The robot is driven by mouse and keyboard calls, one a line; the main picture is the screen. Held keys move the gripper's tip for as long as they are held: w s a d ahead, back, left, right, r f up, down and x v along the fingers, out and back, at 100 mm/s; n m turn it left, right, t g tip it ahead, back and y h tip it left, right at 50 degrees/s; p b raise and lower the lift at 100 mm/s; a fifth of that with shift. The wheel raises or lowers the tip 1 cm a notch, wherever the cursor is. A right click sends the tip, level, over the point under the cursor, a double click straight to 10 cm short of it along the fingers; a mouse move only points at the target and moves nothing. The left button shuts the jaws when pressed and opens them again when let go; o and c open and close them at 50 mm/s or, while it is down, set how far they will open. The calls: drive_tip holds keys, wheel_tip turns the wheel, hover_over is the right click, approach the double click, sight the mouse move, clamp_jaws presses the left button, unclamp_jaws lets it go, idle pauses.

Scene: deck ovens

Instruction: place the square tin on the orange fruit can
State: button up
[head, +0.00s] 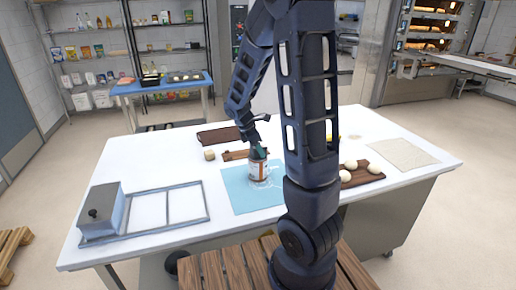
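A can (257,167) with a pale and orange-red label stands upright on a light blue mat (236,195) on the white table; I take it to be the orange fruit can. My gripper (258,148) points down right over the can's top. A small dark green thing (259,153) shows between my gripper and the can; it may be the square tin, but it is too small to tell. I cannot tell whether it touches the can or whether the fingers are shut on it.
A grey box (101,205) and a metal frame (168,207) lie at the table's left. Dough balls sit on a brown board (358,177) at the right, near a beige cloth (402,153). Dark boards and a bun (209,155) lie behind the can. My arm hides the table's middle.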

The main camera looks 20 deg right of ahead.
drive_tip(key=o, duration=0.4)
drive_tip(key=shift+o, duration=0.2)
drive_tip(key=v, duration=1.2)
drive_tip(key=s+d+r+m+t+y, duration=0.1)
drive_tip(key=s+r+m, duration=0.3)
drive_tip(key=s+m, duration=0.5)
drive_tip(key=s+d+r+m+t+y, duration=0.2)
drive_tip(key=s+r+m+t+y, duration=0.1)
drive_tip(key=s+m, duration=0.6)
drive_tip(key=shift+s+d+r+t, duration=0.25)
drive_tip(key=shift+s+r, duration=0.2)
drive_tip(key=shift+s, duration=1.1)
